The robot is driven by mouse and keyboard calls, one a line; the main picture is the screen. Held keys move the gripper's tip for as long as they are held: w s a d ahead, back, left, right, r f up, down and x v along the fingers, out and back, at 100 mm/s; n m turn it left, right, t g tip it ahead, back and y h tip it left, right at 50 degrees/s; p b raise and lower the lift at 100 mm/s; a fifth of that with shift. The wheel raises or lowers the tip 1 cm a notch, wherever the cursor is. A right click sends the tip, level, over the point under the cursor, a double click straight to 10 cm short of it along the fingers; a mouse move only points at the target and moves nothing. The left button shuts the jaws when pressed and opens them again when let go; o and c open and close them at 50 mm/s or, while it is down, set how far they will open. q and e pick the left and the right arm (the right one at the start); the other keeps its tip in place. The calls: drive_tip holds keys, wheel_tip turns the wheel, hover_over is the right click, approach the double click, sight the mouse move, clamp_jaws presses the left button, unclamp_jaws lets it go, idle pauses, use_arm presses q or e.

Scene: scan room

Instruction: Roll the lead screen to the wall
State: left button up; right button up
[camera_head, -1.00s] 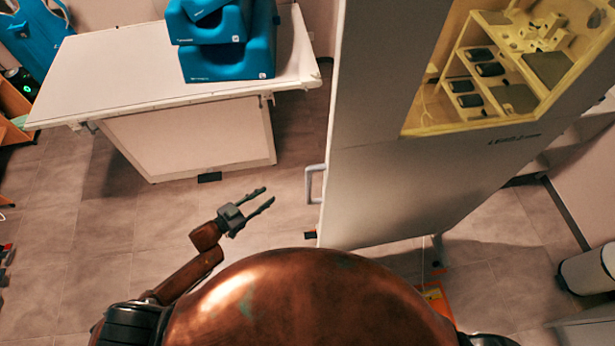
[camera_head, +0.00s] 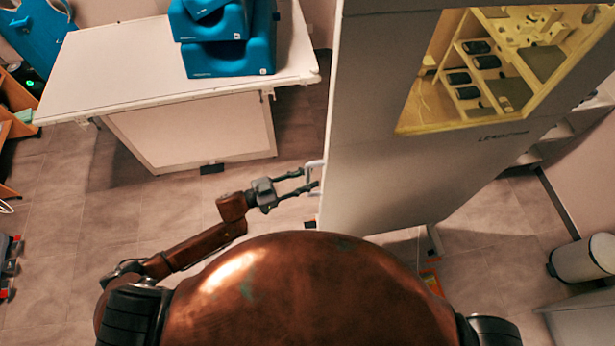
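The lead screen (camera_head: 400,175) is a tall grey panel with a yellow-tinted window (camera_head: 500,65), standing upright right of centre. A pale loop handle (camera_head: 314,164) sticks out from its left edge. My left gripper (camera_head: 311,179) reaches in from the left, with its two fingers apart and their tips at the handle. The handle's bar lies at or between the fingertips; I cannot tell whether they touch it. My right gripper is not in view. The screen's base is mostly hidden behind my own body.
A white table (camera_head: 110,60) with blue positioning pads (camera_head: 228,55) stands at the upper left. A wall (camera_head: 590,165) is at the far right, with a white bin (camera_head: 585,258) near it. Tiled floor is free between the table and me.

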use_arm(q)
drive_tip(key=shift+d, duration=0.2)
drive_tip(key=shift+c, duration=0.3)
clamp_jaws()
idle(0.3)
